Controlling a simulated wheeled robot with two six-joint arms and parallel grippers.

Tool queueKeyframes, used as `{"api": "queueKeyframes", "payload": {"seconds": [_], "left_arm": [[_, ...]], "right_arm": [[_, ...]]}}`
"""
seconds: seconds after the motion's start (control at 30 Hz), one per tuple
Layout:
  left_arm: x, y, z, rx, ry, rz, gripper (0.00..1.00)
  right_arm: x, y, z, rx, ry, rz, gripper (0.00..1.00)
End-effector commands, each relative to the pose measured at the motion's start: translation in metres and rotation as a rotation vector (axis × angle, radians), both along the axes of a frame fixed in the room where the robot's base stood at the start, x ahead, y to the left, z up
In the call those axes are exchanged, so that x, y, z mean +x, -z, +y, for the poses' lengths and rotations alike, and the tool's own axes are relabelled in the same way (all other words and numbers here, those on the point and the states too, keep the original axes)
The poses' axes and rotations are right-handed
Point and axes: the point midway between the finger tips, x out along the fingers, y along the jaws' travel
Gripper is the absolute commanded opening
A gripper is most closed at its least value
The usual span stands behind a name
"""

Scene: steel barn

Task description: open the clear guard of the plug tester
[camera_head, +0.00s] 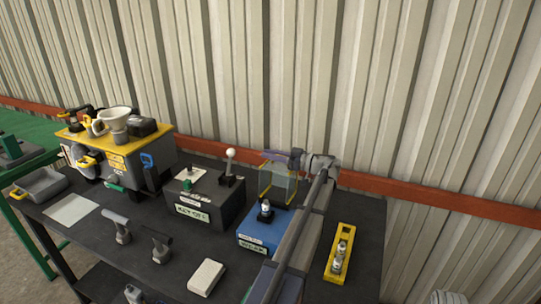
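The plug tester is a blue box (262,229) with a white label on its front, standing on the dark bench right of centre. A black and white plug-like part (265,211) stands on its top. The clear guard (279,184), a see-through panel with yellow edges, stands raised at the back of the box. My arm hides the box's right side.
A dark grey box (205,208) with a white-knobbed lever stands left of the tester. A yellow-topped machine (115,155) is further left. A yellow tray (341,253) lies right of my arm. A white block (206,277) and two T-shaped tools (120,228) are in front. Corrugated wall stands behind.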

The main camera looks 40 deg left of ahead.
Motion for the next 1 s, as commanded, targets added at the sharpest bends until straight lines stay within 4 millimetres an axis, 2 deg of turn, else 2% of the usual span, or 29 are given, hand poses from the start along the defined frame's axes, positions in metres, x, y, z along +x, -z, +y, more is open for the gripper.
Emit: {"api": "queueKeyframes", "payload": {"seconds": [0.03,0.17,1.0], "left_arm": [[0.0001,0.0,-0.0002,0.0,0.0,0.0,0.14],[0.0003,0.0,-0.0001,0.0,0.0,0.0,0.0],[0.0013,-0.0004,0.0,0.001,0.002,-0.001,0.0]], "right_arm": [[0.0,0.0,0.0,0.0,0.0,0.0,0.0],[0.0,0.0,0.0,0.0,0.0,0.0,0.0],[0.0,-0.0001,0.0,0.0,0.0,0.0,0.0]]}}
